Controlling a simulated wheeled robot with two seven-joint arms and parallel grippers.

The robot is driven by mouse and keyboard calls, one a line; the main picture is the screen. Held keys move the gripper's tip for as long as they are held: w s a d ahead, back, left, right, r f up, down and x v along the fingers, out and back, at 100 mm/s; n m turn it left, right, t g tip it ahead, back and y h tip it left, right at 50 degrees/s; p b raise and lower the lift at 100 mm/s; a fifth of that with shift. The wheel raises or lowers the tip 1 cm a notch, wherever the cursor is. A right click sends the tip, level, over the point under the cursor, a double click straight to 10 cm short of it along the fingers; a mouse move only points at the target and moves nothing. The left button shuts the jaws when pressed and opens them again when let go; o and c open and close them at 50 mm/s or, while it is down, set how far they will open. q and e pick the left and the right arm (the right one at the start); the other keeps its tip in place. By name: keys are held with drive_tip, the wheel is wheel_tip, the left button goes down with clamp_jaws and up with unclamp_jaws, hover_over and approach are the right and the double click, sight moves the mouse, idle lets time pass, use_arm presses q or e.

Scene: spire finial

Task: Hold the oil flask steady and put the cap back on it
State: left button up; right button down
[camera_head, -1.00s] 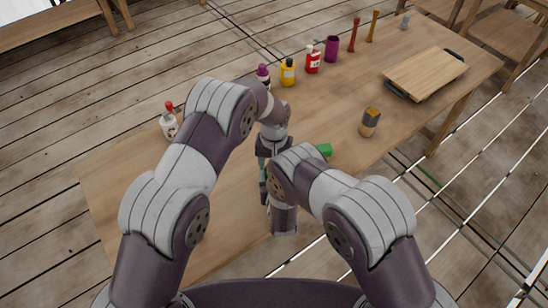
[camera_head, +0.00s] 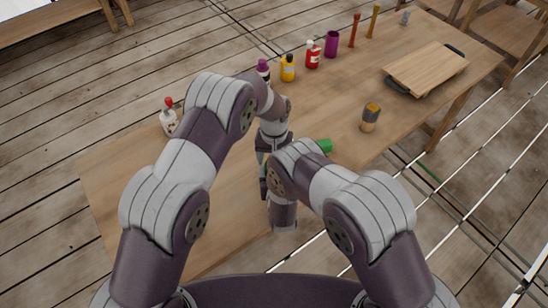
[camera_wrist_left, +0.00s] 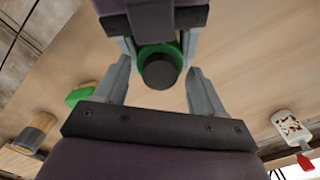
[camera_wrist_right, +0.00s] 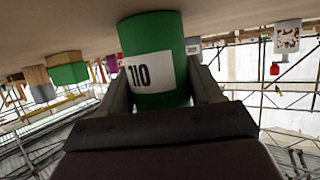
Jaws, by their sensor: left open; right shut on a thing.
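The green oil flask (camera_wrist_right: 155,40) stands on the table; its white label shows upside down in the right wrist view. My right gripper (camera_wrist_right: 158,62) is shut on the flask from the side. In the left wrist view, a round black cap (camera_wrist_left: 160,72) shows at the flask's top, inside the green rim (camera_wrist_left: 146,50). I cannot tell how firmly it sits. My left gripper (camera_wrist_left: 158,62) is above, open, with one finger on each side of the cap and apart from it. In the head view my arms hide most of the flask.
A green item (camera_head: 323,146) lies close by on the wooden table (camera_head: 205,205). A brush-like item (camera_head: 371,117), a board (camera_head: 427,72), a red-topped white bottle (camera_head: 168,120), a yellow bottle (camera_head: 288,69) and a red bottle (camera_head: 313,55) stand further off. The front left is clear.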

use_arm(q)
wheel_tip(320, 180, up, 12)
idle(0.4)
use_arm(e)
drive_tip(key=shift+c, duration=0.5)
unclamp_jaws()
use_arm(q)
drive_tip(key=shift+f+b, duration=0.65)
drive_tip(key=shift+f, duration=0.05)
use_arm(e)
drive_tip(key=v, duration=1.2)
drive_tip(key=shift+s, duration=0.35)
